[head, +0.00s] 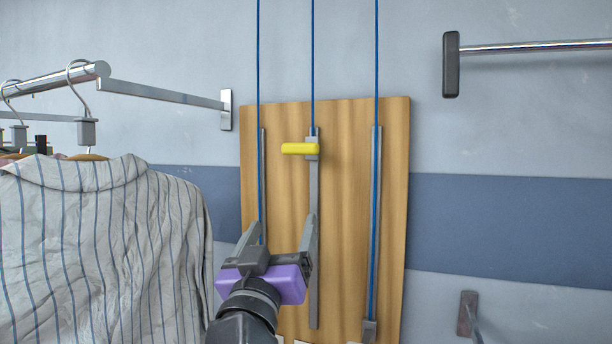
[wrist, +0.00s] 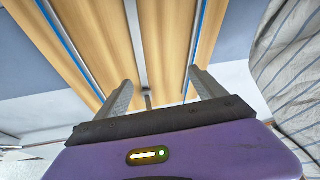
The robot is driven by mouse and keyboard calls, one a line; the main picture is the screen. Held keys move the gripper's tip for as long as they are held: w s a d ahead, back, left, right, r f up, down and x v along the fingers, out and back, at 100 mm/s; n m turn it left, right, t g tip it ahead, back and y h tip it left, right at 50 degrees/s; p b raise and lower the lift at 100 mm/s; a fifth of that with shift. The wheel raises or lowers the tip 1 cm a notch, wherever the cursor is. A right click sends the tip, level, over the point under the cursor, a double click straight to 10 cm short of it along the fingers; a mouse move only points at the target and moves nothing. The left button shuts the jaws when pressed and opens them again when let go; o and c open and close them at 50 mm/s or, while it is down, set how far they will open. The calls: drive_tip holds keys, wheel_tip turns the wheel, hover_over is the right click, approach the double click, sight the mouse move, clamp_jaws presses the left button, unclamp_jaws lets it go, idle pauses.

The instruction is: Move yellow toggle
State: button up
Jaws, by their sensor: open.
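The yellow toggle (head: 300,149) is a short horizontal bar near the top of the middle grey rail (head: 314,185) on a wooden board (head: 345,200). A blue cord rises from the top of this rail. My gripper (head: 282,224) is open and empty, below the toggle and in front of the board's lower half. Its two fingers point up toward the board and stand apart from the toggle. In the wrist view, my gripper (wrist: 160,82) shows both fingers spread before the board (wrist: 166,40). I cannot make out the yellow toggle there.
Two more rails with blue cords flank the middle one: left (head: 262,180) and right (head: 376,220). A striped shirt (head: 105,245) hangs close on the left under a metal rod (head: 60,80). A wall bar (head: 530,47) juts at the upper right, and a bracket (head: 467,313) at the lower right.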

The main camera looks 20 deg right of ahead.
sight(306, 139)
drive_tip(key=r+m+h, duration=0.1)
drive_tip(key=r, duration=0.3)
drive_tip(key=s+r+m+g+h, duration=0.1)
drive_tip(key=r+m, duration=0.1)
drive_tip(key=r, duration=0.2)
drive_tip(key=s+d+r+m+g+h+p, duration=0.1)
drive_tip(key=r, duration=0.3)
drive_tip(key=shift+h, duration=0.3)
drive_tip(key=p+x, duration=0.2)
drive_tip(key=x, duration=0.4)
drive_tip(key=shift+w+d+r, duration=0.15)
drive_tip(key=shift+w+d, duration=0.05)
drive_tip(key=shift+w+d+r+p, duration=0.15)
drive_tip(key=shift+w+d+p, duration=0.2)
drive_tip(key=shift+w+p, duration=0.05)
clamp_jaws()
